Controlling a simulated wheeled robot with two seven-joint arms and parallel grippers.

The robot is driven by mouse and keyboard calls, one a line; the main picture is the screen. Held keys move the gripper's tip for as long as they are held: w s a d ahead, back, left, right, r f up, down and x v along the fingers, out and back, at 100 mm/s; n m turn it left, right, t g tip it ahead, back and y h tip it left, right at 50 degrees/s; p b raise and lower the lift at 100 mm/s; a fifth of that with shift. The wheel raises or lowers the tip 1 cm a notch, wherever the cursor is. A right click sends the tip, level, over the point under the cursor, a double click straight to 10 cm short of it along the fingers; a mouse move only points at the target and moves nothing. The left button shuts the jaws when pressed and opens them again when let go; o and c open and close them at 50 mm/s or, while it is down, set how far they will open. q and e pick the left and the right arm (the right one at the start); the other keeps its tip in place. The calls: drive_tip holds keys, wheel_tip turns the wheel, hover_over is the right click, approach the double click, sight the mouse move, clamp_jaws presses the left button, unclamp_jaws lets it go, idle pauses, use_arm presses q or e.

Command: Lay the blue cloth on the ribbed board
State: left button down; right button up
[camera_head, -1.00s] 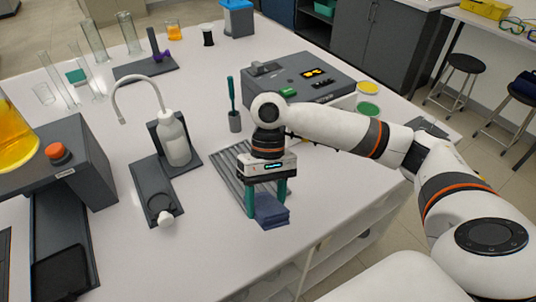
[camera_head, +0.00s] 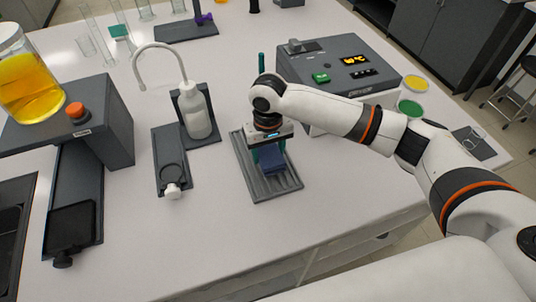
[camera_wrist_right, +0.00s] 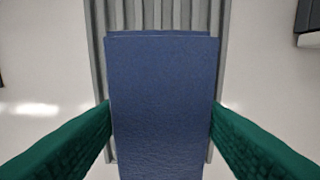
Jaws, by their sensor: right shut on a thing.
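The blue cloth (camera_head: 273,160) is a small folded pad between the green fingers of my right gripper (camera_head: 268,158), over the ribbed board (camera_head: 272,190). The grey ribbed board lies flat on the white bench. In the right wrist view the blue cloth (camera_wrist_right: 162,105) fills the middle, with a green finger of my right gripper (camera_wrist_right: 160,135) at each side edge. The ribs of the ribbed board (camera_wrist_right: 160,16) show beyond and beside the cloth. I cannot tell whether the cloth touches the board. My left gripper is not in view.
A white wash bottle (camera_head: 197,113) stands left of the board, near a dark stand with a ring (camera_head: 171,160). A grey device with a display (camera_head: 335,72) stands behind right. Bench in front of the board is clear.

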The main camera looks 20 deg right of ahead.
sight(267, 152)
wheel_tip(267, 152, down, 3)
drive_tip(key=shift+s+a+r, duration=0.1)
drive_tip(key=shift+a+r, duration=0.05)
drive_tip(key=shift+r, duration=0.05)
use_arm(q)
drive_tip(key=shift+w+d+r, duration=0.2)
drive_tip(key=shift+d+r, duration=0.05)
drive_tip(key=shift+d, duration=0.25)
use_arm(e)
drive_tip(key=o, duration=0.9)
drive_tip(key=shift+f, duration=0.15)
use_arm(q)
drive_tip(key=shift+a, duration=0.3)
use_arm(e)
wheel_tip(267, 152, up, 12)
drive_tip(key=shift+r+b, duration=0.15)
drive_tip(key=shift+b, duration=0.75)
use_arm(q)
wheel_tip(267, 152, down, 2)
